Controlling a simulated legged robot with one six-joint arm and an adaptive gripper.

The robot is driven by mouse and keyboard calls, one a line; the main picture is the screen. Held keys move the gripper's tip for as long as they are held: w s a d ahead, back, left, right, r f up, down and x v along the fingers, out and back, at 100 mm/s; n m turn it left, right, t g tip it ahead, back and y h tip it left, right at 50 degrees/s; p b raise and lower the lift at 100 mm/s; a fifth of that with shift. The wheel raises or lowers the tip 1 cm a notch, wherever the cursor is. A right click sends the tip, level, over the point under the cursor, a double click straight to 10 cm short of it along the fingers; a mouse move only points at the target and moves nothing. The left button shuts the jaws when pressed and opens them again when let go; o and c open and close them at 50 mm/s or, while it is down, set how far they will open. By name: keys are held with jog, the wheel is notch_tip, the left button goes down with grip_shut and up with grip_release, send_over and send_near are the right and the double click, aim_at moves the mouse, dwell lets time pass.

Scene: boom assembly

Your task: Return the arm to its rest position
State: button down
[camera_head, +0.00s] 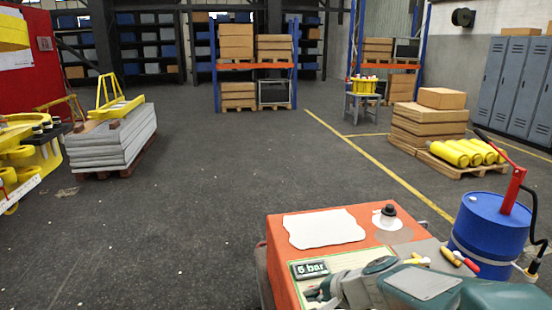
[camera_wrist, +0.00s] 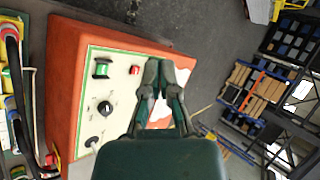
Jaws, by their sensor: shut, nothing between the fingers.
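My gripper (camera_head: 318,294) is at the bottom of the head view, in front of the orange control box (camera_head: 283,262). In the wrist view my gripper (camera_wrist: 160,72) has its fingers together with nothing between them. Behind them is the same orange box (camera_wrist: 65,75), with a pale panel (camera_wrist: 120,92) that carries a green switch (camera_wrist: 101,68), a red button (camera_wrist: 134,70) and a black knob (camera_wrist: 105,108). The fingers hide part of the box. I cannot tell whether they touch it.
A blue drum (camera_head: 490,235) with a red hand pump (camera_head: 513,190) stands right of the box. Yellow cylinders (camera_head: 463,152) and cartons lie on a pallet at right. A stack of grey slabs (camera_head: 112,142) stands at left. The middle floor (camera_head: 220,170) is clear.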

jog(key=s+d+r+n+h, duration=0.2)
jog(key=s+d+n+h, duration=0.1)
jog(key=s, duration=0.6)
jog(key=s+d+r+n+h, duration=0.3)
jog(key=s+n, duration=0.3)
jog(key=s, duration=0.3)
jog(key=shift+d+r+g+h, duration=0.3)
jog(key=shift+d+h, duration=0.1)
jog(key=shift+d, duration=0.5)
